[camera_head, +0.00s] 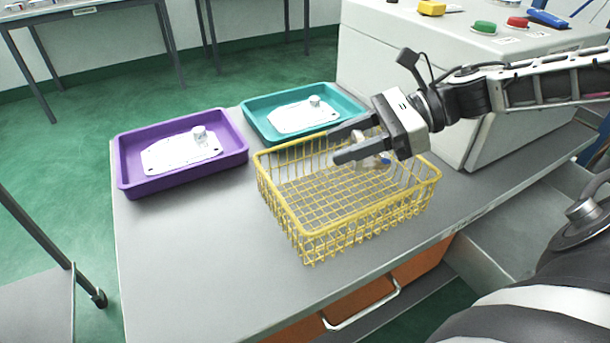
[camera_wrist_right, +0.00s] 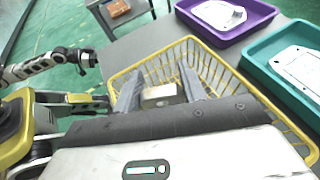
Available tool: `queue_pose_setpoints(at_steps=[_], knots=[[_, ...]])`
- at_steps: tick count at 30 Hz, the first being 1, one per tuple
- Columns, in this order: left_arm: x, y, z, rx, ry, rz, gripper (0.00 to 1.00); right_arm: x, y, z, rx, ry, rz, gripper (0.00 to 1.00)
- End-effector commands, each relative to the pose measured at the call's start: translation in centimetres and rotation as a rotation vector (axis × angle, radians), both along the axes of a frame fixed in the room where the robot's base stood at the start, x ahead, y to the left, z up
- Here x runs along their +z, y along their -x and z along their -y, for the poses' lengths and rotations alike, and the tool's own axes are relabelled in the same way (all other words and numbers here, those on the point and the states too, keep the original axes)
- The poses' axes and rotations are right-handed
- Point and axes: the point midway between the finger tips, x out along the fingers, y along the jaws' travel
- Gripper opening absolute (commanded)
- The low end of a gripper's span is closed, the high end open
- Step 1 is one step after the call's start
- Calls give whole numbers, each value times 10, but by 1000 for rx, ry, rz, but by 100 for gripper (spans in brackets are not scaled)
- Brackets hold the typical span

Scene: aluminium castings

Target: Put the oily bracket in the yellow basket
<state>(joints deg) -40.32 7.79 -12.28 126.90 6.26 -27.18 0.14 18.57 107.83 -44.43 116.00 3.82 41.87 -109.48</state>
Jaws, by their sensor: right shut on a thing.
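My right gripper (camera_head: 340,144) reaches in from the right over the yellow basket (camera_head: 300,239), its two fingers pointing left above the basket's back part. In the right wrist view, a small grey metal piece, the bracket (camera_wrist_right: 160,95), sits between the fingers of this gripper (camera_wrist_right: 158,92). The gripper is shut on it, and the yellow wire basket (camera_wrist_right: 207,62) lies around and below.
A purple tray (camera_head: 240,152) and a teal tray (camera_head: 257,127) stand behind the basket, each with a white plate and a small metal piece. A grey control box (camera_head: 520,110) with buttons stands at the right. The grey table (camera_head: 170,270) is clear at front left.

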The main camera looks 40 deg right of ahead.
Motion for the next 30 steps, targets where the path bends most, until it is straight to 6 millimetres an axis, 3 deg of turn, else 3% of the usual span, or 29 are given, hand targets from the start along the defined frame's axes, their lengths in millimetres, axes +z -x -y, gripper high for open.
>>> queue_pose_setpoints(at_steps=[6, 15, 23, 30], knots=[[-4, 0, 0, 1, -1, -2, 36, -22, -34, -23, -2, -10, 3, 18], [0, 0, 0, 0, -1, 1, 36, -57, -63, -40, -4, -9, 5, 18], [2, 0, 0, 2, 1, 1, 36, -75, -73, -47, -3, -4, 1, 18], [1, 0, 0, 1, 0, -5, 36, -105, -73, -47, -4, -1, 0, 18]])
